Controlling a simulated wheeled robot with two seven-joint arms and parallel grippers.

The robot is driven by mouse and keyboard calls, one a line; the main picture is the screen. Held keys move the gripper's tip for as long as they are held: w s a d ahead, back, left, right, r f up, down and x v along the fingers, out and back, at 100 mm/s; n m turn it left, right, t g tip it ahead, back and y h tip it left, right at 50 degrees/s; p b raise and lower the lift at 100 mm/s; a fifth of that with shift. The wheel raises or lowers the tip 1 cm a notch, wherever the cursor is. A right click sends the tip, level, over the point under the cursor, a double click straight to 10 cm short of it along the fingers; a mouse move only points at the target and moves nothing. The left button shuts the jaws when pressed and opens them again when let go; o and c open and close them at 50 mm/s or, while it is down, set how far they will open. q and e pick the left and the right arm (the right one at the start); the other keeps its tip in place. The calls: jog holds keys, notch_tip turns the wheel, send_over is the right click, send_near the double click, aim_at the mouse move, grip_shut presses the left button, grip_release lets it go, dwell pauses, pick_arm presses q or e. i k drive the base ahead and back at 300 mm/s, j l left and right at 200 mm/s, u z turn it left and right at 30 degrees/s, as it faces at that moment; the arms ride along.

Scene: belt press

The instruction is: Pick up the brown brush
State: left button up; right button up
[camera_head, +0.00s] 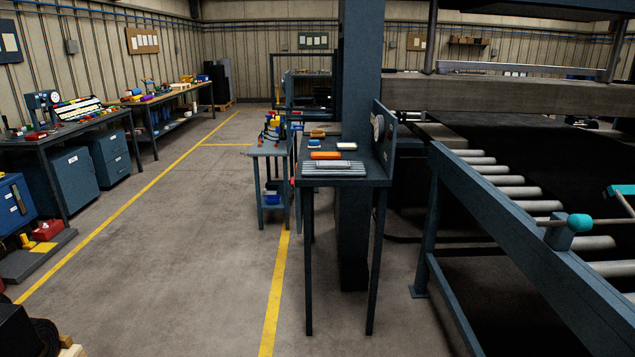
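A small brown object (318,132), which looks like the brown brush, lies near the back left of a narrow dark table (375,179) in the middle of the view. It is small and far off, so its bristles cannot be made out. An orange block (325,155), a white block (346,146) and a small blue and white item (314,145) lie nearer on the same table. Neither of my grippers is in view.
The table stands against a thick blue post (357,90). A roller conveyor frame (500,220) fills the right side. A small cart (268,152) stands behind the table to the left. Workbenches (60,132) line the left wall. Grey floor (200,240) between is clear.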

aim_at(316, 134)
jog(key=i, duration=2.35)
jog(key=i+j+u, duration=1.05)
jog(key=i, duration=0.25)
jog(key=i+z, duration=0.1)
jog(key=i, duration=0.35)
jog(key=i+j+z, duration=0.1)
jog(key=i, duration=0.35)
jog(key=i+j+z, duration=0.1)
jog(key=i, duration=0.3)
jog(key=i+z, duration=0.25)
jog(key=z, duration=0.15)
jog(key=i+j+z, duration=0.2)
jog(key=z, duration=0.2)
jog(key=i+j+z, duration=0.2)
jog(key=z, duration=0.2)
jog(key=i+j+z, duration=0.25)
jog(key=z, duration=0.2)
jog(key=i+j+z, duration=0.1)
jog(key=j+z, duration=0.3)
